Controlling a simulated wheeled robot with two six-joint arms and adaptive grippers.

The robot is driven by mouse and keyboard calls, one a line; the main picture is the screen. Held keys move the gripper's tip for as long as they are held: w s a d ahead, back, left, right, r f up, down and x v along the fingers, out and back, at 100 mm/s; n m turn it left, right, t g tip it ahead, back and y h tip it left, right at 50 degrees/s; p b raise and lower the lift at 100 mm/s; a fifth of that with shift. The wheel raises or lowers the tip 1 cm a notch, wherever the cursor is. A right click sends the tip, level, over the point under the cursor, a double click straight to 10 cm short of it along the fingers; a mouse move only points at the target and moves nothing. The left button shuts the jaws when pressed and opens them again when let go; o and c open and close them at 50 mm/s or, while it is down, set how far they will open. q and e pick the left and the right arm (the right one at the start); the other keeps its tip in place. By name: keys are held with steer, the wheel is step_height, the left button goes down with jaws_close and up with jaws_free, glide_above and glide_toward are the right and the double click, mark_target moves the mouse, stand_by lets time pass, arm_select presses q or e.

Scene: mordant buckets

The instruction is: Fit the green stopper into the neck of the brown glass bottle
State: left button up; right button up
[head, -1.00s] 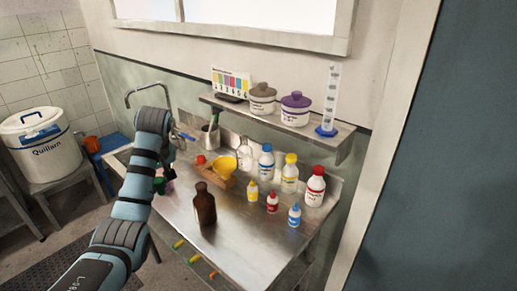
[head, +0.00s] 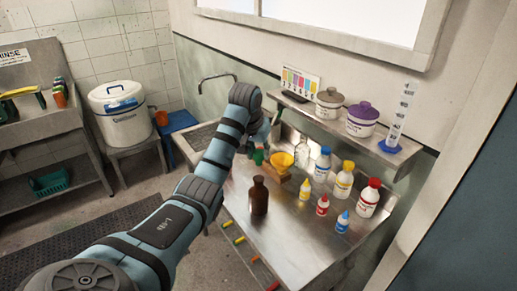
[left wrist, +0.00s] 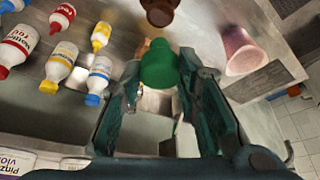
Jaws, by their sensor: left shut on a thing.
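The green stopper (left wrist: 158,66) is held between the fingertips of my left gripper (left wrist: 160,80) in the left wrist view. In the head view the stopper (head: 257,157) shows as a small green shape below my left gripper (head: 264,147), which is partly hidden by its own arm. The brown glass bottle (head: 259,196) stands upright on the steel bench, nearer the camera than the stopper. Its dark brown neck (left wrist: 160,10) shows at the top edge of the left wrist view, apart from the stopper. My right gripper is not in view.
Several capped bottles, such as the yellow-capped one (head: 343,180), stand to the right. A yellow funnel (head: 281,160) is behind the brown bottle. A pink cup (left wrist: 238,50) shows in the left wrist view. The bench front (head: 285,232) is clear.

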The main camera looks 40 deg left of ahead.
arm_select(q)
steer(key=shift+f+b, duration=0.55)
steer(key=shift+f, duration=3.5)
steer(key=o, duration=1)
steer(key=shift+c, duration=0.2)
steer(key=shift+r, duration=0.1)
steer(key=a+v, duration=0.1)
steer(key=v, duration=0.6)
steer(key=shift+d+r, duration=0.2)
steer(key=shift+d, duration=0.35)
steer(key=shift+s+f, duration=0.1)
